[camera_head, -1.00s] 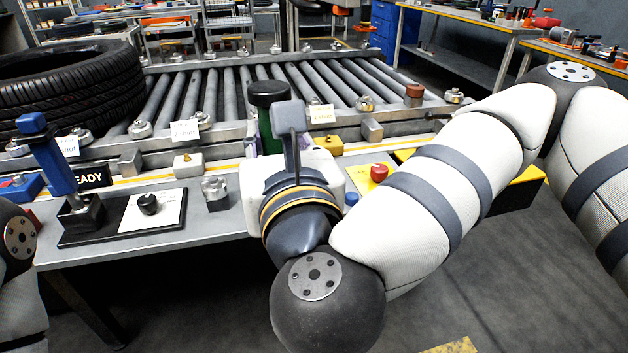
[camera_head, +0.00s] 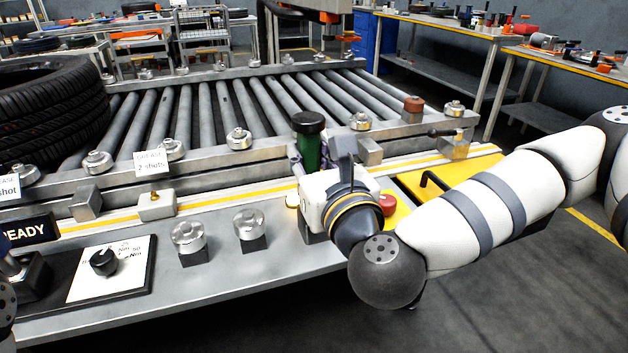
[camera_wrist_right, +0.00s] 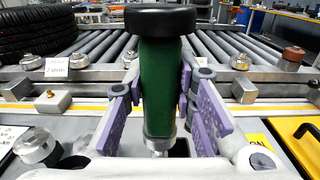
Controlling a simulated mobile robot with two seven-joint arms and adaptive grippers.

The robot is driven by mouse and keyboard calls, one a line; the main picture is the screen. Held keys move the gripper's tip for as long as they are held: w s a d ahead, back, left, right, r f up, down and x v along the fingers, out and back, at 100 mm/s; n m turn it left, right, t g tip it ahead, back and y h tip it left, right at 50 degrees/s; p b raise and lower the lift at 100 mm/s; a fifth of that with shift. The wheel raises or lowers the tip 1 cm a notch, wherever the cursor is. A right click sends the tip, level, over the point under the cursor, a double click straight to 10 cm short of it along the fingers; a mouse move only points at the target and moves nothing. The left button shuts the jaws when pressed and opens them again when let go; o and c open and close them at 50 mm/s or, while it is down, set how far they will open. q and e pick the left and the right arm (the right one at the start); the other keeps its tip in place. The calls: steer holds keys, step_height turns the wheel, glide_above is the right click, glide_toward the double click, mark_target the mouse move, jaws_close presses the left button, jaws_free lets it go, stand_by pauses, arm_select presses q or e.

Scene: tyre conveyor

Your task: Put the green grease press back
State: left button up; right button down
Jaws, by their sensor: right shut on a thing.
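The green grease press (camera_head: 309,150) is an upright green cylinder with a wide black cap. It also stands upright in the middle of the right wrist view (camera_wrist_right: 160,85). My right gripper (camera_wrist_right: 160,112) is shut on it, with purple finger pads on both sides. In the head view the gripper's white body (camera_head: 322,192) hides the lower part of the press. A silver tip (camera_wrist_right: 158,145) shows under the green body, near a dark opening (camera_wrist_right: 181,146). I cannot tell whether the press touches anything below.
The grey bench (camera_head: 215,285) carries silver knobs on dark blocks (camera_head: 250,230), a dial panel (camera_head: 105,265) and a READY sign (camera_head: 30,231). Behind is the roller conveyor (camera_head: 235,110) with a tyre (camera_head: 50,115). A red button (camera_head: 387,204) and yellow plate (camera_head: 450,178) lie right of the gripper.

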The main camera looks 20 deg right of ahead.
steer(key=shift+w+d+f, duration=0.2)
steer(key=shift+f, duration=0.05)
steer(key=f, duration=0.3)
steer(key=w+d+f, duration=0.1)
steer(key=shift+f, duration=0.3)
steer(key=shift+f+b, duration=0.25)
steer(key=shift+b, duration=0.05)
steer(key=c, duration=1.3)
jaws_free()
steer(key=shift+c, duration=0.2)
steer(key=shift+r, duration=0.1)
